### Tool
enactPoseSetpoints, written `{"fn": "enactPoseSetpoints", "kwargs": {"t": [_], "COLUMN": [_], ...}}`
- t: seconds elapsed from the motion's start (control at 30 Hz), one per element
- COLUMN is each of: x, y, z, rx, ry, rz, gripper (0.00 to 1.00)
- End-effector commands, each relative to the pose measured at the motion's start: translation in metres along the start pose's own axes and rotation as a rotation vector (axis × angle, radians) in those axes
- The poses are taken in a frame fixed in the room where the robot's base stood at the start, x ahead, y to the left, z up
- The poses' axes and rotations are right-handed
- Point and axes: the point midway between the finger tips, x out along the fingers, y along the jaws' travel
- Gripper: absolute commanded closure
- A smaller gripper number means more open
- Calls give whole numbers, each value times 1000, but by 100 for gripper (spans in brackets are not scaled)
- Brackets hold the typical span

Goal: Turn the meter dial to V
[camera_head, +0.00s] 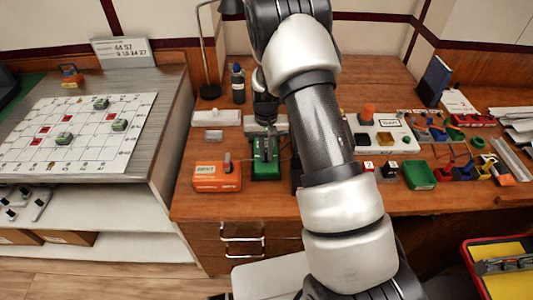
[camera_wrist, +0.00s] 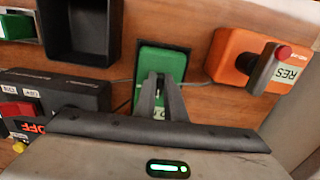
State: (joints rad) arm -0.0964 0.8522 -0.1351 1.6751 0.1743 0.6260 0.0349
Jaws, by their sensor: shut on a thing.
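A green box-shaped unit (camera_head: 267,171), apparently the meter, lies on the wooden bench; it also shows in the wrist view (camera_wrist: 163,60). My gripper (camera_wrist: 156,78) reaches down onto its face with the fingers close together, shut on what seems to be its dial. The fingers hide the dial, so its pointer and setting cannot be read. Part of a pale label shows beside the fingers. In the head view my gripper (camera_head: 267,148) is over the green unit, partly covered by my arm.
In the wrist view, a black open bin (camera_wrist: 80,30) and a dark box with a red switch (camera_wrist: 20,110) are close by. Bins and tools crowd the bench's right.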

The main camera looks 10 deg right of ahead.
Motion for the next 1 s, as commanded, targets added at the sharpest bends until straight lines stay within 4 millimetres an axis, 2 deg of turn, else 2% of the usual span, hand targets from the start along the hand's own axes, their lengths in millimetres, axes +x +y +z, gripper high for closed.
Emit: {"fn": "enactPoseSetpoints", "kwargs": {"t": [0.57,0.6,0.67,1.0], "x": [0,0,0,-2], "y": [0,0,0,0], "z": [0,0,0,0], "rx": [27,27,27,27], "ry": [0,0,0,1], "rz": [0,0,0,0], "gripper": [100,83,73,71]}}
